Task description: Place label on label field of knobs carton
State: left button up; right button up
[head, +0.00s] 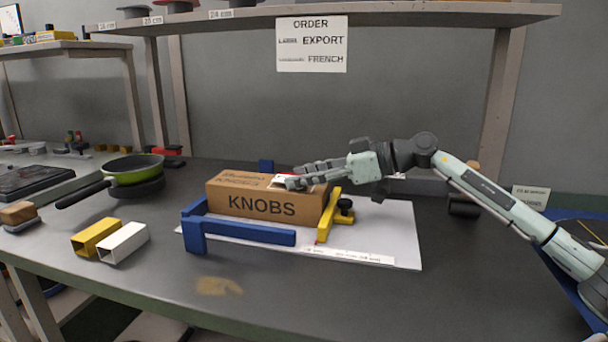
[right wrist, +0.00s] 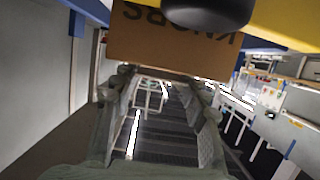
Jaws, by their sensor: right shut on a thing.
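The brown knobs carton (head: 262,205) lies on a white board (head: 405,235), its KNOBS face toward me. My right gripper (head: 294,177) reaches in from the right, fingers low over the carton's top. It is shut on a small white label (head: 283,180), which shows at the fingertips over the top face. I cannot tell whether the label touches the carton; the fingers hide part of it and the label field. In the right wrist view the carton (right wrist: 165,50) shows upside down beyond the fingers (right wrist: 158,80). My left gripper is not in view.
A blue bracket (head: 245,230) stands at the carton's front left, and a yellow clamp (head: 330,215) with a black knob (head: 345,204) at its right. An order sign (head: 312,45) hangs from the shelf. Yellow (head: 95,237) and white (head: 124,242) tubes and a green pan (head: 133,170) lie left.

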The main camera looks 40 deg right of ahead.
jog(key=shift+f, duration=0.45)
jog(key=o, duration=0.7)
jog(key=shift+f, duration=0.15)
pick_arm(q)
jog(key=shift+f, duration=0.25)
pick_arm(e)
jog(key=shift+o, duration=0.2)
jog(key=shift+a, duration=0.1)
jog(key=shift+f, duration=0.1)
jog(key=shift+r, duration=0.6)
jog(key=b+v, duration=0.1)
jog(key=v, duration=0.5)
jog(key=shift+w+r, duration=0.1)
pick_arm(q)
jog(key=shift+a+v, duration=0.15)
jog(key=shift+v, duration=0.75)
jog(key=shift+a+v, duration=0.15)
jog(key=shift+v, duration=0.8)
pick_arm(e)
jog(key=v, duration=0.6)
jog(key=shift+r, duration=0.25)
